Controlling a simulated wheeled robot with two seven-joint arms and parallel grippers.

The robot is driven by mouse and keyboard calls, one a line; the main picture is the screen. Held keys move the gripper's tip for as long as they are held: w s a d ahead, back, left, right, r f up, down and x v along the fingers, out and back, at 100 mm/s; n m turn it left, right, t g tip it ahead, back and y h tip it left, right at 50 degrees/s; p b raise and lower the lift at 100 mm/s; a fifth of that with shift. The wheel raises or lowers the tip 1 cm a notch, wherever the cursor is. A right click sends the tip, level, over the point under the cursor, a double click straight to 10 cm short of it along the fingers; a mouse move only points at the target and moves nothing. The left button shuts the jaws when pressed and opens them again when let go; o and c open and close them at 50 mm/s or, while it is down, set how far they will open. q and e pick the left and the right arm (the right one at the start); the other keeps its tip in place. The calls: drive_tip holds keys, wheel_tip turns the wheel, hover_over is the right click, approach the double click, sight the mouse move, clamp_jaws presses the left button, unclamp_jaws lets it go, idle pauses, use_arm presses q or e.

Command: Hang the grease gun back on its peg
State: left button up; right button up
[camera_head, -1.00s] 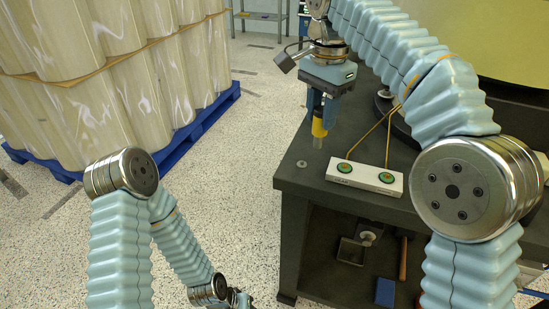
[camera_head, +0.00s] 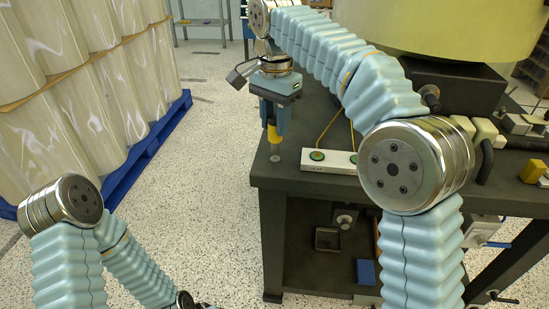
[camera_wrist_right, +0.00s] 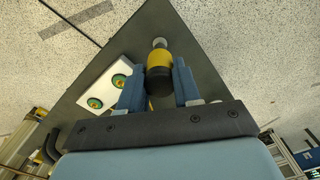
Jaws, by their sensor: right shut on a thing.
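My right gripper (camera_head: 272,125) is shut on the grease gun (camera_head: 273,135), which shows as a short yellow and black cylinder pointing down with a pale tip. It hangs by the near left corner of the dark table (camera_head: 300,185); whether the tip touches the table I cannot tell. In the right wrist view the two blue fingers (camera_wrist_right: 158,88) flank the grease gun's black and yellow body (camera_wrist_right: 158,60). I cannot make out its peg. My left arm shows at lower left, but its gripper is out of frame.
A white box with green buttons (camera_head: 330,161) lies on the table just right of the grease gun. A large yellow drum-like body (camera_head: 430,35) stands behind. A blue pallet (camera_head: 150,150) with wrapped rolls is at left; the floor between is clear.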

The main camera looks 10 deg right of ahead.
use_arm(q)
drive_tip(key=shift+f+b, duration=0.5)
drive_tip(key=shift+f, duration=0.05)
use_arm(e)
drive_tip(key=shift+f, duration=0.95)
drive_tip(key=o, duration=1.1)
